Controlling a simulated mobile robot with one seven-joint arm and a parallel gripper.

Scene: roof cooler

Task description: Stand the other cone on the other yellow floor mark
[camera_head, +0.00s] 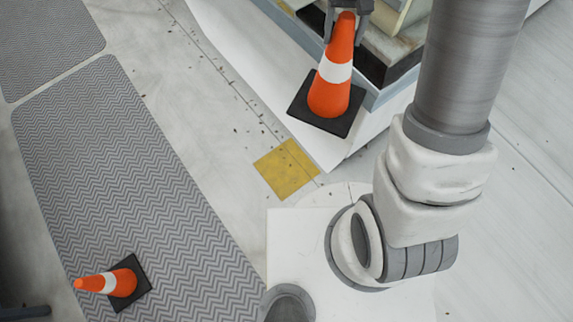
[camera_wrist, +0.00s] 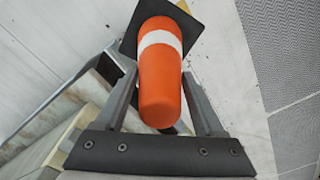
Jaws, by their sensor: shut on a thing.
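An orange cone (camera_head: 333,92) with a white band and black square base is held upright by its top in my gripper (camera_head: 346,22). In the wrist view the fingers (camera_wrist: 163,100) flank the same cone (camera_wrist: 160,85). It appears lifted, its base overlapping the cooler's edge in the head view. A yellow floor mark (camera_head: 287,169) lies bare, below and left of the held cone's base. A second orange cone (camera_head: 112,283) stands on the grey mat at lower left. Whether a mark lies under it cannot be seen.
The cooler (camera_head: 385,88) stands on a white slab right beside the held cone. Ribbed grey matting (camera_head: 130,170) runs along the left. Pale floor (camera_head: 185,85) between mat and cooler is open, with scattered dark specks. A small yellow patch (camera_head: 286,6) shows at the top edge.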

